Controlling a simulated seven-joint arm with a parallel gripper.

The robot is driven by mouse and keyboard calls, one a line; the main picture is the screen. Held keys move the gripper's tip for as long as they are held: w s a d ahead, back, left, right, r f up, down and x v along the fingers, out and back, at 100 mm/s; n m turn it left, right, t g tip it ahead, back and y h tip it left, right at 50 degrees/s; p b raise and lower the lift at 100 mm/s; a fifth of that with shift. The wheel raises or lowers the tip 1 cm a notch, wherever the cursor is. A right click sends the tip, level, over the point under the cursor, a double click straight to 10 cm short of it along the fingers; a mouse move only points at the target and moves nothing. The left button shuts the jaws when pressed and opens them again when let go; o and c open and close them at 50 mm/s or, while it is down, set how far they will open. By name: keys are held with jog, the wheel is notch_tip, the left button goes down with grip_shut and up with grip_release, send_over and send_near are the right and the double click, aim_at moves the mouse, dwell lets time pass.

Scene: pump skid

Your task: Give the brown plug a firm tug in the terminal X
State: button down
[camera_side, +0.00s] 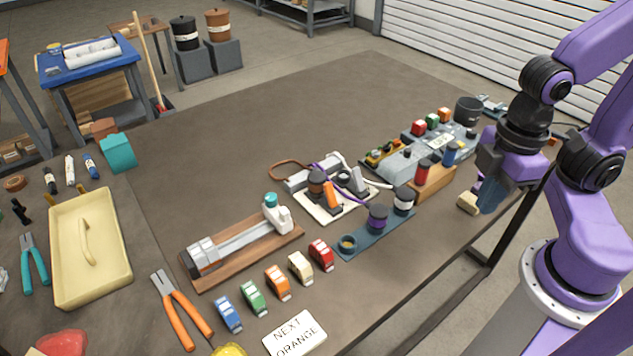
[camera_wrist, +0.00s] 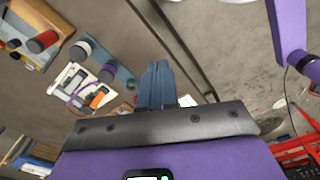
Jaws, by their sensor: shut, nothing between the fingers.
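The brown plug (camera_side: 316,182) stands at the white terminal block (camera_side: 322,212) in the middle of the table. A brown cable loops behind it, and an orange piece (camera_side: 330,196) is close in front. I cannot read a letter X on the block. In the wrist view the block (camera_wrist: 66,80) shows at the left, small; I cannot pick out the brown plug there. My gripper (camera_side: 485,206) is well to the right of the plug, near the table's right edge, pointing down. Its blue-grey fingers (camera_wrist: 157,68) are together and empty.
A tan block (camera_side: 467,203) lies beside my fingers. A blue-grey rack (camera_side: 362,243) with a purple-banded cylinder (camera_side: 377,218) and a white-banded one (camera_side: 404,201), and a wooden stand (camera_side: 433,182) with red and blue cylinders, stand between my gripper and the terminal block.

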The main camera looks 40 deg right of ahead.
jog(key=c, duration=1.4)
grip_release()
jog(key=shift+c, duration=0.2)
jog(key=o, duration=0.5)
jog(key=shift+w+a, duration=0.2)
jog(key=shift+w, duration=0.1)
jog(key=o, duration=0.5)
jog(key=shift+w+a+r+n, duration=0.2)
jog(key=shift+w+a+n, duration=0.25)
jog(key=shift+w, duration=0.25)
jog(key=n, duration=1.6)
send_over(317, 175)
notch_tip(317, 175, down, 4)
notch_tip(317, 175, down, 17)
jog(key=shift+f, duration=0.1)
